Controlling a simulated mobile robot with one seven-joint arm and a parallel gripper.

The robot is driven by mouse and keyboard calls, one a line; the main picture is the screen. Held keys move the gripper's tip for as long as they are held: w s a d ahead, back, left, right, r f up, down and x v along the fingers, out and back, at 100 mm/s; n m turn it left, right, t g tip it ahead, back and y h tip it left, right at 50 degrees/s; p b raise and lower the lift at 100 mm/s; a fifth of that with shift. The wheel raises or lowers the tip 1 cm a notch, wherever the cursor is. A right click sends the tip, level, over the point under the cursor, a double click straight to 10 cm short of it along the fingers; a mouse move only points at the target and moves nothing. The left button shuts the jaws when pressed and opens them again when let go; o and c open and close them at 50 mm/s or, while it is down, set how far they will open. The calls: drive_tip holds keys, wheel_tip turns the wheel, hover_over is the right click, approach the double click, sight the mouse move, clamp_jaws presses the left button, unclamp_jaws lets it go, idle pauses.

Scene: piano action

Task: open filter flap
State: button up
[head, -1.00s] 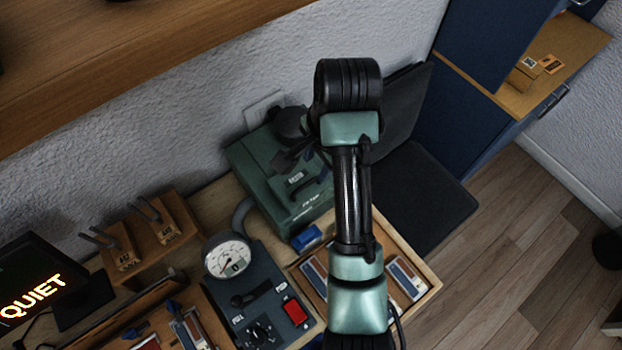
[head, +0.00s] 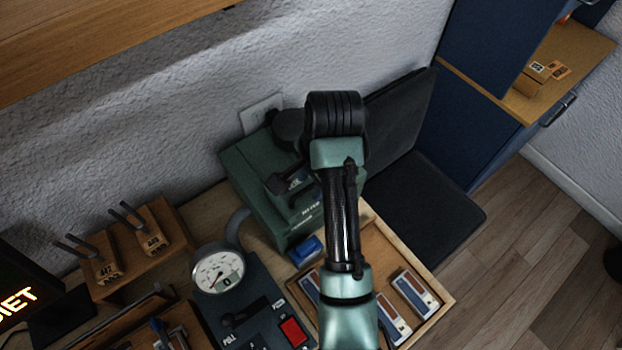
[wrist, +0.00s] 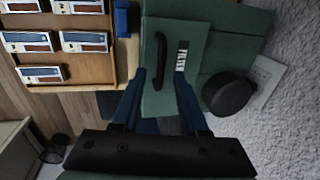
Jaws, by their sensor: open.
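The filter flap (wrist: 170,25) is a flat green panel with a black bar handle (wrist: 161,50) and a white label reading FILTER, on top of a green machine. It looks closed. In the head view the green machine (head: 262,205) stands against the wall, its top partly hidden by my arm. My gripper (wrist: 160,74) is open and empty over the flap. In the wrist view its two blue fingers lie either side of the handle's near end. I cannot tell whether the fingertips reach down beside the handle.
A round black cap (wrist: 229,94) sits on the machine next to the flap. A small blue block (head: 306,250) and a wooden tray (head: 437,297) with striped boxes are in front. A dial gauge (head: 218,270) stands left. A black panel (head: 425,200) lies right.

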clamp_jaws()
idle(1.4)
